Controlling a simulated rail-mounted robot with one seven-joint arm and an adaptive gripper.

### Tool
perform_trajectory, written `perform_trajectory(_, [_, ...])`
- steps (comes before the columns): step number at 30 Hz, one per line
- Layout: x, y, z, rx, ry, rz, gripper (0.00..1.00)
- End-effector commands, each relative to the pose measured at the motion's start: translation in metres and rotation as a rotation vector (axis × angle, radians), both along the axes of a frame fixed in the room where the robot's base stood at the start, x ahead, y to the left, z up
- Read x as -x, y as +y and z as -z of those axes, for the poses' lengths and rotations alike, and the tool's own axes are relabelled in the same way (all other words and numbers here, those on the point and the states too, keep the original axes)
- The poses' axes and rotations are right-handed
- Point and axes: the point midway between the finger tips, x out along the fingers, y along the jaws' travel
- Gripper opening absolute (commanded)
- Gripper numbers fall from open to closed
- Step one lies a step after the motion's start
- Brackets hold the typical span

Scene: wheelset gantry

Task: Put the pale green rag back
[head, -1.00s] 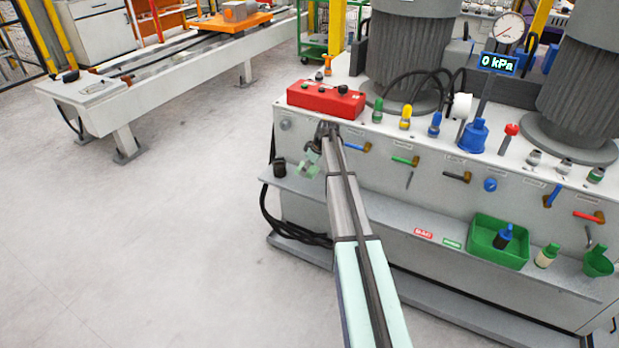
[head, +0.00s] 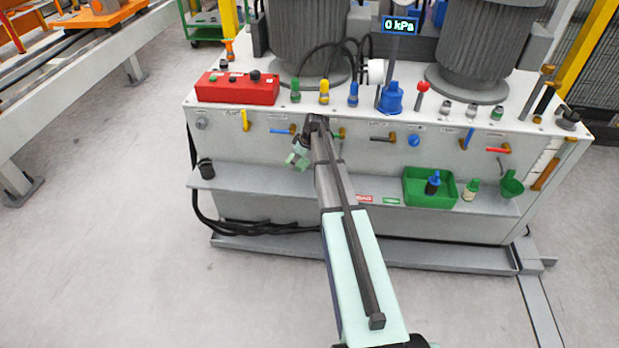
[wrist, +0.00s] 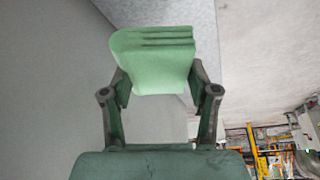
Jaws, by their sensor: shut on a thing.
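The pale green rag (wrist: 152,50) is a folded, layered pad in the wrist view. My gripper (wrist: 157,84) is shut on it, one finger at each side of its lower part. In the head view my gripper (head: 298,158) is in front of the console's front face, above the grey ledge (head: 250,180). Small pale green patches show at its tip there, but rag and fingers are hard to tell apart. The rag appears clear of the ledge; the exact gap cannot be told.
Coloured levers stick out above. The ledge's middle left is bare.

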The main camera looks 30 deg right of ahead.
Motion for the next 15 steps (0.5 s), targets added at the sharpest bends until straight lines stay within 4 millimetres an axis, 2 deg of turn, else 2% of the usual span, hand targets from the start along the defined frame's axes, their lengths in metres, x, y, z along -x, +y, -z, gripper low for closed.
perform_trajectory(9, [-0.002, -0.001, 0.049, 0.000, -0.001, 0.008, 0.32])
perform_trajectory(15, [-0.002, -0.001, 0.064, 0.000, -0.001, 0.008, 0.32])
